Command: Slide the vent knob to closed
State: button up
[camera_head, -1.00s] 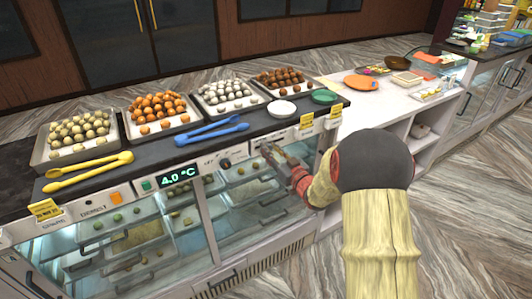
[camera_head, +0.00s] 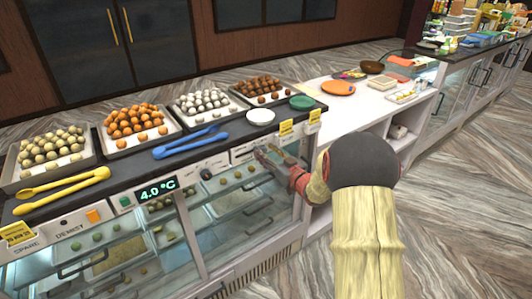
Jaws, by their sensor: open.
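The refrigerated counter's front panel (camera_head: 222,161) carries the controls. Its right part has a pale slotted section (camera_head: 242,152), likely the vent slide. The vent knob itself is too small to tell, or hidden behind my fingers. My gripper (camera_head: 263,155), with grey fingers and a red body, reaches from the right to this end of the panel. Its jaws are open, with no object visible between them. Whether a fingertip touches the panel cannot be told.
A dark round knob (camera_head: 206,174) and a 4.0 °C display (camera_head: 157,190) lie left along the panel. Blue tongs (camera_head: 186,142), yellow tongs (camera_head: 62,187), a white plate (camera_head: 261,116) and sweet trays sit above on the counter. Floor at the right is clear.

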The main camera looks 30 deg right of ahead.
jog(key=s, duration=1.2)
jog(key=shift+d, duration=0.15)
dwell(0.3)
